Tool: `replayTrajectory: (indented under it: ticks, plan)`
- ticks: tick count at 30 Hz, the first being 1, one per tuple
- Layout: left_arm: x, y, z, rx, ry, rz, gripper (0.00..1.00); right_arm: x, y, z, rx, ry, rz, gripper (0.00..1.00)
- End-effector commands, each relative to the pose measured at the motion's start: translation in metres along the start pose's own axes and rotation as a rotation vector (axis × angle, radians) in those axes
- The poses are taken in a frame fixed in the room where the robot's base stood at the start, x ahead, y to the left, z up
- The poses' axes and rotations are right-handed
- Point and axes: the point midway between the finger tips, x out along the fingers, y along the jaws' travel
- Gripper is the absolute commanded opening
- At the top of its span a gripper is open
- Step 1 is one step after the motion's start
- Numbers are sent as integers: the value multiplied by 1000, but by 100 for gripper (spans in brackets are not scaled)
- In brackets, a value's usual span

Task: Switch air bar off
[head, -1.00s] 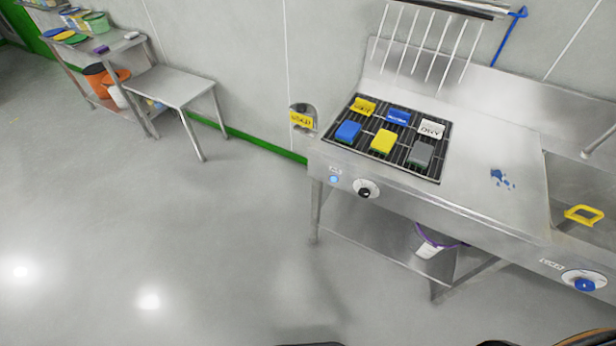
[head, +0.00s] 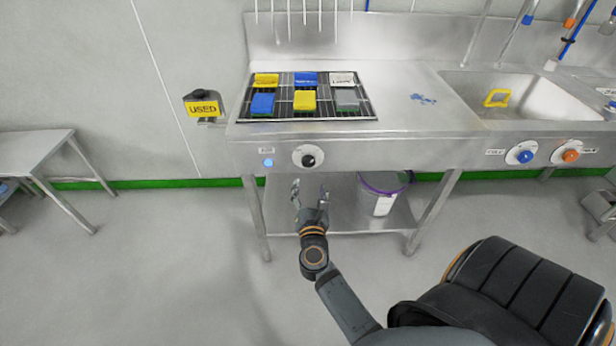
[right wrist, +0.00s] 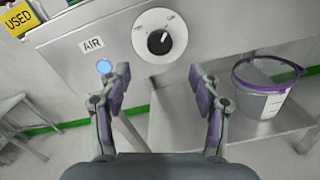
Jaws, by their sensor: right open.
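The air control is a black knob (head: 308,160) on a round white dial, on the front panel of the steel bench. In the right wrist view the knob (right wrist: 159,42) carries a white pointer line, and an AIR label (right wrist: 92,44) is to its left. A round blue light (head: 268,162) is lit beside the knob, and it also shows in the right wrist view (right wrist: 104,66). My right gripper (head: 309,190) is open and empty, just below and in front of the knob, not touching it. My left gripper is out of view.
Sponges lie on a black grate (head: 335,104) above the panel. Blue (head: 525,156) and orange (head: 571,155) knobs sit farther right under the sink. A yellow USED holder (head: 203,108) juts out at left. A bucket (head: 382,194) stands on the lower shelf.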

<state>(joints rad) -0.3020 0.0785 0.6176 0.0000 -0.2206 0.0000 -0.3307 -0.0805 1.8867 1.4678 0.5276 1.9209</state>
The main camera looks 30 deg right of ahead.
Motion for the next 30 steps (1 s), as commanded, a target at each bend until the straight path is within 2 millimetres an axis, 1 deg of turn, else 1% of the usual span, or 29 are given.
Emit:
replayTrajectory:
  ticks: [2, 5, 8, 12, 15, 18, 23, 30]
  plan:
    - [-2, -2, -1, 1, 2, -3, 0, 1, 1, 2, 5, -1, 0, 64]
    - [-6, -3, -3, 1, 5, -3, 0, 10, 2, 4, 1, -2, 3, 64]
    - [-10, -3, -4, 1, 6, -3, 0, 28, 2, 6, -2, -4, 3, 64]
    - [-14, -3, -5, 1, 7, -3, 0, 60, 2, 5, -5, -3, 3, 64]
    - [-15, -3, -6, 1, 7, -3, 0, 79, 2, 4, -5, -2, 3, 64]
    - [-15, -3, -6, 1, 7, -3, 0, 94, 2, 2, -4, -1, 2, 64]
    - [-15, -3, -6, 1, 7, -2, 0, 104, 1, 2, -3, 0, 2, 64]
    - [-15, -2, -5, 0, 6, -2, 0, 105, 1, 1, -3, 1, 2, 64]
